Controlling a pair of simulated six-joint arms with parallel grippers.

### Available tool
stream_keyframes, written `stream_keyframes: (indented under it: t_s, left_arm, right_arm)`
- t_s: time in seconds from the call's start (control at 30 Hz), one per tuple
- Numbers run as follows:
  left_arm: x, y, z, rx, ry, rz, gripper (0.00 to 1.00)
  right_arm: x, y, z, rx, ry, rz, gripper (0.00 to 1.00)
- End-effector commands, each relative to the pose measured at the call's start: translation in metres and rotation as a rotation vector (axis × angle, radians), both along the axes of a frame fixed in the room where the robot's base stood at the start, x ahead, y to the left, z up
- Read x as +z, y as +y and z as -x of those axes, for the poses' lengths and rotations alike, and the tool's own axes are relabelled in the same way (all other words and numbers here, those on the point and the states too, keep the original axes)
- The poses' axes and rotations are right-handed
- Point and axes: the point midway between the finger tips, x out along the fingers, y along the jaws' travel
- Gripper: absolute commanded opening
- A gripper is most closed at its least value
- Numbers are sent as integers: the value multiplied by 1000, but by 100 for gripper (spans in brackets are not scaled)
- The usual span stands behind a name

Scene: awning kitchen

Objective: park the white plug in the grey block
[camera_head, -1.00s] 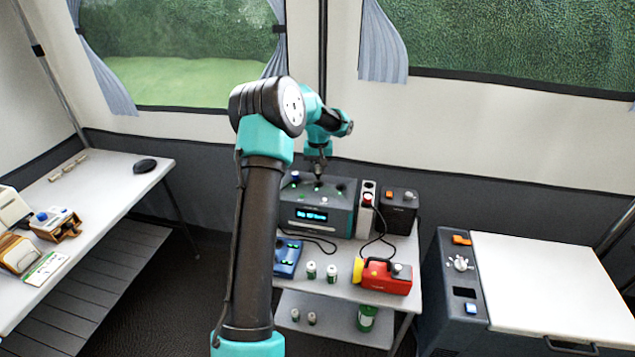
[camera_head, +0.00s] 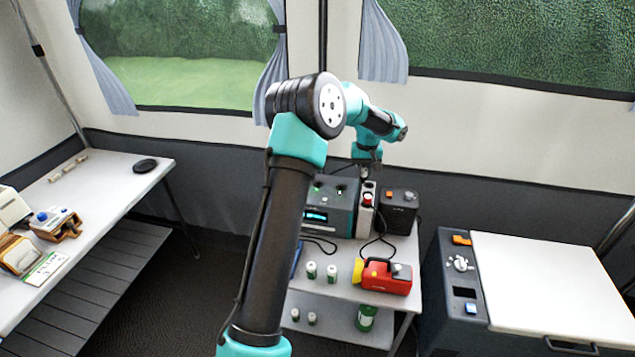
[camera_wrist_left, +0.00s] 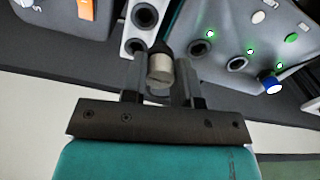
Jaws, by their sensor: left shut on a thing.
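My left gripper (camera_head: 367,172) is above the far end of the grey block (camera_head: 366,208), a narrow pale block right of the dark grey device. In the left wrist view the gripper (camera_wrist_left: 161,78) is shut on a short pale cylinder with a dark end, which appears to be the white plug (camera_wrist_left: 160,71). The grey block (camera_wrist_left: 127,31) shows two dark round holes there. The plug lies near the lower hole in that view; whether it touches the block I cannot tell. My right gripper is not in view.
The dark grey device (camera_head: 343,195) with a lit display and green lights stands left of the block. A black box (camera_head: 398,211) with an orange button stands right. A red lamp (camera_head: 384,278) and cables are in front.

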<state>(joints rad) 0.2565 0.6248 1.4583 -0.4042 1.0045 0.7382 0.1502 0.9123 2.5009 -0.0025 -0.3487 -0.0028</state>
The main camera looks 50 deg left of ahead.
Motion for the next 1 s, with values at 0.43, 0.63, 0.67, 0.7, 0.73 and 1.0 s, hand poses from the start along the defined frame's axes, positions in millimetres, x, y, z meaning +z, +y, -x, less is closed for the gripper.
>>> stream_keyframes:
  t_s: [0.43, 0.63, 0.67, 0.7, 0.73, 1.0]
  left_arm:
    - [-32, -20, -11, 0, 1, 1, 4]
    - [-32, -20, -11, 0, 0, 0, 4]
    - [-32, -20, -11, 0, 0, 0, 4]
    - [-32, -20, -11, 0, 0, 0, 4]
    - [-32, -20, -11, 0, 0, 0, 4]
    - [-33, -20, -11, 0, 0, 0, 4]
  right_arm:
    - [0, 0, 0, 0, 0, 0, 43]
    - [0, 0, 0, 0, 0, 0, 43]
    - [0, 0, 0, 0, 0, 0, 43]
    - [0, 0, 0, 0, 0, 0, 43]
    - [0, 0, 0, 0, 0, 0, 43]
    - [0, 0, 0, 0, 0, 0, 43]
